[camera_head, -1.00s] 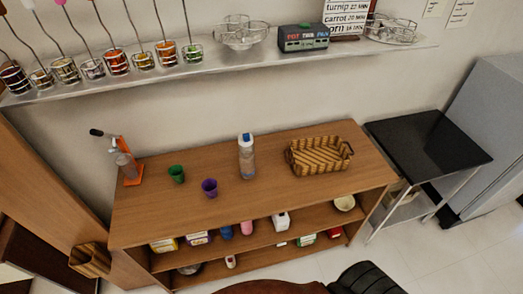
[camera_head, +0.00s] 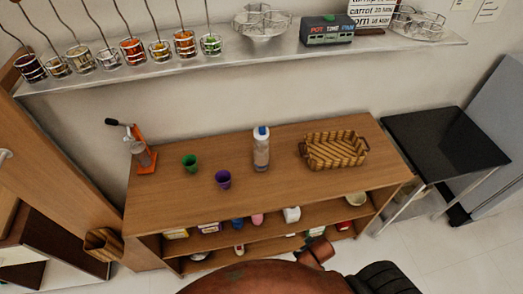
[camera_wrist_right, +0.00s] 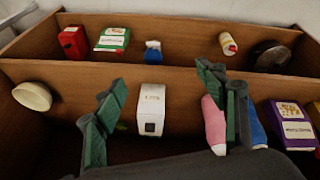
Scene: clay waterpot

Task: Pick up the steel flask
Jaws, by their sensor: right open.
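In the head view a tall greyish bottle (camera_head: 261,152) with a white and blue cap stands upright on the wooden counter (camera_head: 200,205); it looks the most like the flask, though I cannot tell that it is steel. My right gripper (camera_wrist_right: 160,78) is open and empty in the right wrist view, its green-padded fingers spread in front of the shelves. A white box (camera_wrist_right: 151,108) shows between the fingers, and a pink bottle (camera_wrist_right: 214,124) is partly behind the right finger. The bottle on the counter is not in the wrist view. My left gripper is not in view.
A green cup (camera_head: 190,162) and a purple cup (camera_head: 223,179) stand left of the bottle; a wicker basket (camera_head: 334,150) is right of it. An orange-based press (camera_head: 143,155) stands at the far left. A wall shelf (camera_head: 230,65) with jars hangs above. A black-topped table (camera_head: 445,145) stands right.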

